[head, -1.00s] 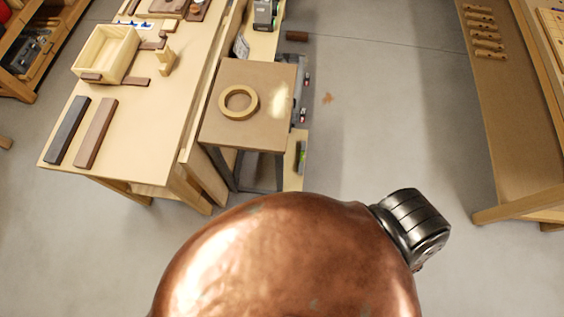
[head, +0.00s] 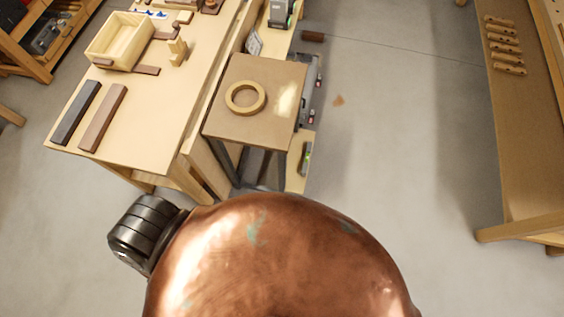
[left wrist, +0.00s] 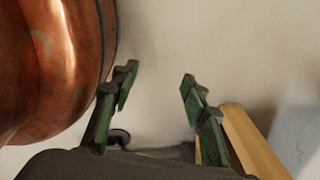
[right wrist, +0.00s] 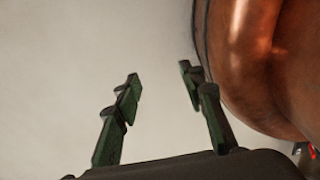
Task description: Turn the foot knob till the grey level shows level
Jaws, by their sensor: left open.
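I cannot pick out the foot knob or the grey level for certain in any view. A small square stand (head: 245,124) with dark legs stands beside the bench in the head view, with a pale ring (head: 245,98) lying flat on it. A small green-marked item (head: 306,157) sits low beside the stand, too small to identify. My left gripper (left wrist: 158,84) is open and empty in the left wrist view, over pale floor. My right gripper (right wrist: 160,76) is open and empty in the right wrist view. Neither gripper shows in the head view.
The wooden bench (head: 150,115) bears a dark bar (head: 76,113), a brown bar (head: 103,118) and an open wooden box (head: 120,40). Another bench (head: 515,150) stands at the right. Floor between is mostly clear. A wooden beam (left wrist: 252,145) lies near my left gripper.

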